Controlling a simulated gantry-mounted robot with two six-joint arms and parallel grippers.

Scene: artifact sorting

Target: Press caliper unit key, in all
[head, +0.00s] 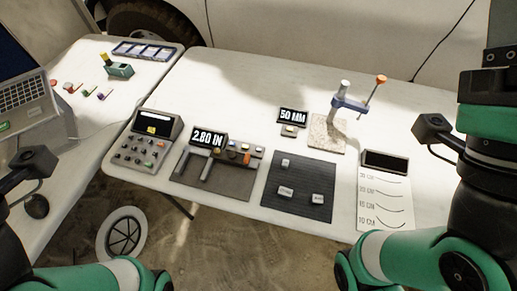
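The caliper unit is a dark mat with a grey caliper (206,163) and a small display (208,140) behind it reading "2.80 IN". To the right of the display is a row of small keys (232,152), one of them yellow. An orange, handle-like piece (246,158) stands beside them. Key labels are too small to read. My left arm shows at the left and lower left edges, my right arm at the right edge. Neither arm's fingertips can be made out. No part of my arms touches the caliper unit.
A grey button panel (146,140) stands left of the caliper unit. A black mat (298,190) with small blocks, a "50 MM" display (292,115), a clamp stand (350,104) and a marked card (384,190) lie rightward. A laptop (22,90) is far left.

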